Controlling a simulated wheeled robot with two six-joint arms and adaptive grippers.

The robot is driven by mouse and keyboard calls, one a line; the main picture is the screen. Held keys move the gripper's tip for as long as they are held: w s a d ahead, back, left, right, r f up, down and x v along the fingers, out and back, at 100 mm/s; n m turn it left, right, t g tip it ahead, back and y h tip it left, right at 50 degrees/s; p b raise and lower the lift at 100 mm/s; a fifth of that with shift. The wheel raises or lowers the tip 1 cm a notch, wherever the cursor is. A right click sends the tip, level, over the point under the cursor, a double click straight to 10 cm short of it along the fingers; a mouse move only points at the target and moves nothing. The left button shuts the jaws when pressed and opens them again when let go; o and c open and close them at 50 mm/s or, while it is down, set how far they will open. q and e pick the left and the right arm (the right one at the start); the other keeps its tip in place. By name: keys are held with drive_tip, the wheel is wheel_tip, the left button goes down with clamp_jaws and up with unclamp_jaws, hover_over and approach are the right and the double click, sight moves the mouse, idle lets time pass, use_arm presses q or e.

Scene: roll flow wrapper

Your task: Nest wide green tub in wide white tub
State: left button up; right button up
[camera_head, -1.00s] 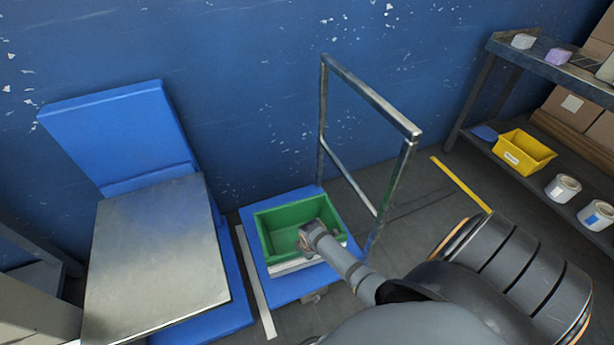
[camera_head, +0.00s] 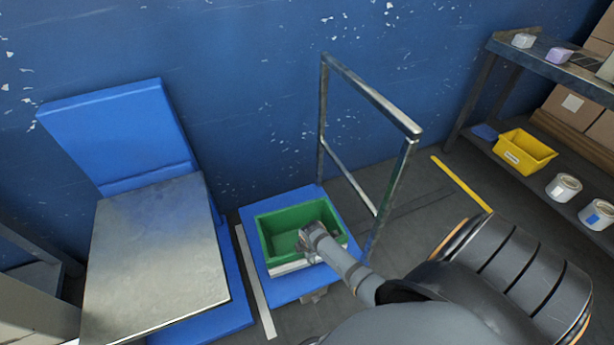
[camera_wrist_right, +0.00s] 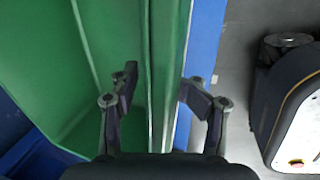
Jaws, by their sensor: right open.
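The wide green tub (camera_head: 284,219) sits upright on the blue platform of a trolley. A pale rim of the wide white tub (camera_head: 291,268) shows just under its near side, so the green tub is in or on the white one; how deep I cannot tell. My right gripper (camera_head: 304,240) is at the green tub's near right wall. In the right wrist view the right gripper (camera_wrist_right: 157,95) is open, one finger on each side of the green tub's wall (camera_wrist_right: 161,50). My left gripper is not in view.
The trolley's metal handle frame (camera_head: 372,95) rises behind and right of the tubs. A metal-topped blue lift table (camera_head: 155,255) stands at left. A shelf at right holds a yellow bin (camera_head: 524,152) and white cans (camera_head: 563,187).

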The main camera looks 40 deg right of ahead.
drive_tip(key=v, duration=1.2)
idle(0.5)
